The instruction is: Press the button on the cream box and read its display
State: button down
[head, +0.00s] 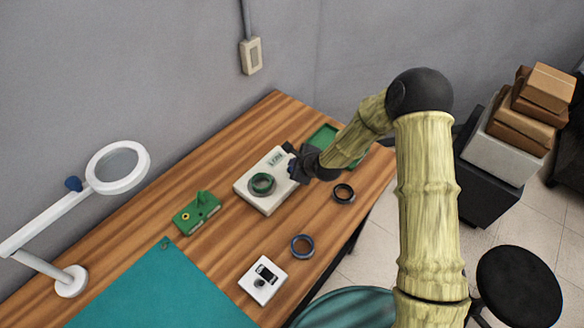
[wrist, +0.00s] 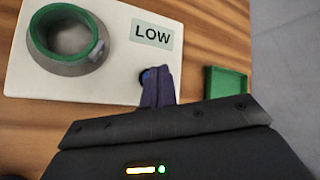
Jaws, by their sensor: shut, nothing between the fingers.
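The cream box (head: 250,196) lies on the wooden table, and it fills the upper left of the wrist view (wrist: 112,85). Its display (wrist: 152,34) reads "LOW".
A green tray (head: 322,135) lies behind my gripper. Loose rings, one black (head: 344,193) and one blue-grey (head: 302,247), lie on the table. A green device (head: 197,213), a small white box (head: 254,291), a teal mat (head: 160,290) and a magnifier lamp (head: 69,281) are nearer.

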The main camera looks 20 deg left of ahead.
jog(key=shift+r, duration=0.1)
jog(key=shift+r+p, duration=1.6)
jog(key=shift+r, duration=0.85)
jog(key=s+d+r+n+h, duration=0.2)
jog(key=d+r+n, duration=0.2)
jog(key=d, duration=0.3)
jog(key=s+d+r+n+g+h, duration=0.1)
jog(key=s+d+r+n, duration=0.15)
jog(key=d, duration=0.45)
jog(key=s+d+r+n+h, duration=0.2)
jog(key=d+r+n, duration=0.2)
jog(key=d, duration=0.3)
jog(key=s+d+r+n+g+h, duration=0.1)
jog(key=s+d+r+n, duration=0.2)
jog(key=s+d, duration=0.2)
jog(key=s+d+r+n+g+h, duration=0.1)
jog(key=s+d+r+n, duration=0.2)
jog(key=s+d, duration=0.3)
jog(key=shift+s+d+n, duration=0.3)
jog(key=shift+s+n, duration=0.05)
jog(key=shift+s, duration=0.65)
